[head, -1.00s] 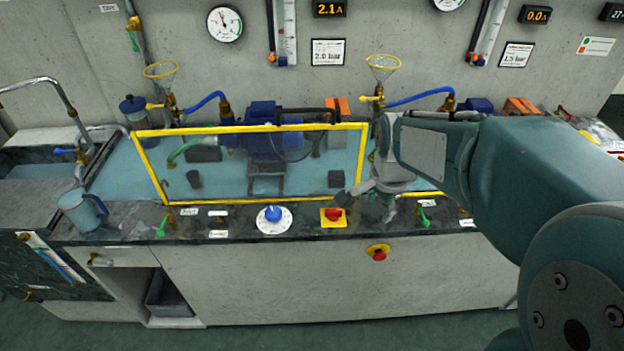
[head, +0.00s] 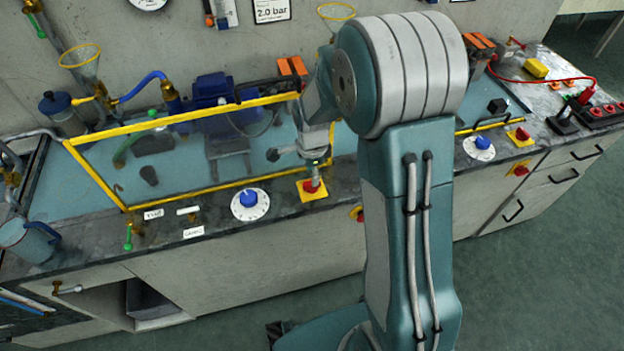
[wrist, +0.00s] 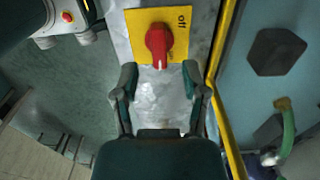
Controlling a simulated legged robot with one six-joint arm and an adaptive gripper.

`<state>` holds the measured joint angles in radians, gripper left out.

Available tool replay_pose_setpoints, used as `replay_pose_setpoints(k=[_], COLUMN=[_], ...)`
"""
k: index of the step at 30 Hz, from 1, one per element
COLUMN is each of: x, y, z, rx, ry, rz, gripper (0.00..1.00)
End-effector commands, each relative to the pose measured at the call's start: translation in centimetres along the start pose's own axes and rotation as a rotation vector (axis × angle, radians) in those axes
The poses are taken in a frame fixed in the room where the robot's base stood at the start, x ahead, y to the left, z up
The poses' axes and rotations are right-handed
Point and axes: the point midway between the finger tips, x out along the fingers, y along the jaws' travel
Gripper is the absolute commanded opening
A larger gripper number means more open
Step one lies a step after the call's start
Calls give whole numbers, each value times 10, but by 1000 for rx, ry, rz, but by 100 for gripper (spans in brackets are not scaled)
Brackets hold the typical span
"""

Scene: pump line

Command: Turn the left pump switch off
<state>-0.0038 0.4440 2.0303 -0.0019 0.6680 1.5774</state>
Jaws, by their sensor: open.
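The left pump switch (head: 311,186) is a red rotary knob on a yellow plate (head: 314,196) at the counter's front edge, right of a blue dial. In the wrist view the red knob (wrist: 158,44) lies along the picture's vertical, with its narrow end towards my gripper. The word "off" shows on the yellow plate (wrist: 180,48) at its upper right. My gripper (wrist: 160,74) is open and empty, its two fingers spread either side of the knob's near end. I cannot tell the height gap. In the head view my gripper (head: 295,154) is just above and behind the switch.
A yellow-framed clear panel (head: 190,188) stands close behind the switch, with a blue pump behind it. The blue dial (head: 249,201) is to the left. Another red switch (head: 521,134) and blue dial (head: 482,143) sit further right. My arm hides part of the counter.

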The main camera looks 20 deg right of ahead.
Motion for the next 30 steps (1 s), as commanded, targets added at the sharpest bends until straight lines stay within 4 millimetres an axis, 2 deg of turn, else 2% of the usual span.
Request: replay_pose_setpoints(k=[3, 6, 17, 20, 21, 30], x=[20, 30, 36, 36, 36, 36], y=[1, 0, 0, 0, 0, -1], z=[0, -1, -1, -1, -1, 0], rx=[-1, -1, -1, -1, -1, -6], ry=[-1, -1, -1, -1, -1, -2], rz=[3, 2, -1, -1, -1, -2], gripper=[57, 57, 57, 17, 0, 0])
